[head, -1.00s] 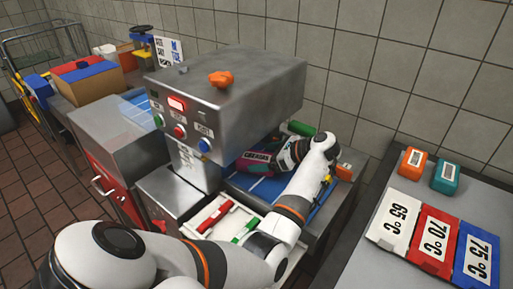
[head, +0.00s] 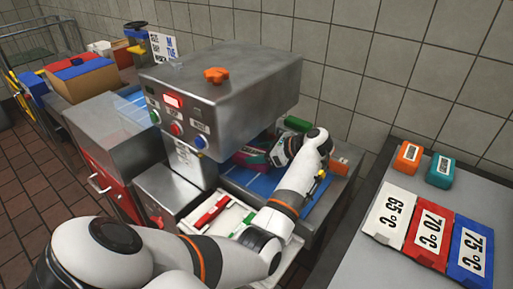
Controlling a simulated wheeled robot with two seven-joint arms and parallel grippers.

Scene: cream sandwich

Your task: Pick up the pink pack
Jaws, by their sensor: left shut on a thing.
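The pink pack (head: 251,159), with a teal part, is partly under the overhang of the steel machine (head: 218,102), above or at the far side of the blue mat (head: 251,182). My left arm reaches over from the lower left. My left gripper (head: 272,154) is dark and shut on the right end of the pack. The fingertips are small and partly hidden, as is the pack's far side. My right gripper is not in view.
A tray with red and green bars (head: 212,213) stands in front of the mat. A green cylinder (head: 297,124) and an orange block (head: 340,167) are near the wrist. At right, a grey table (head: 355,262) holds temperature plates (head: 427,238) and orange and teal blocks.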

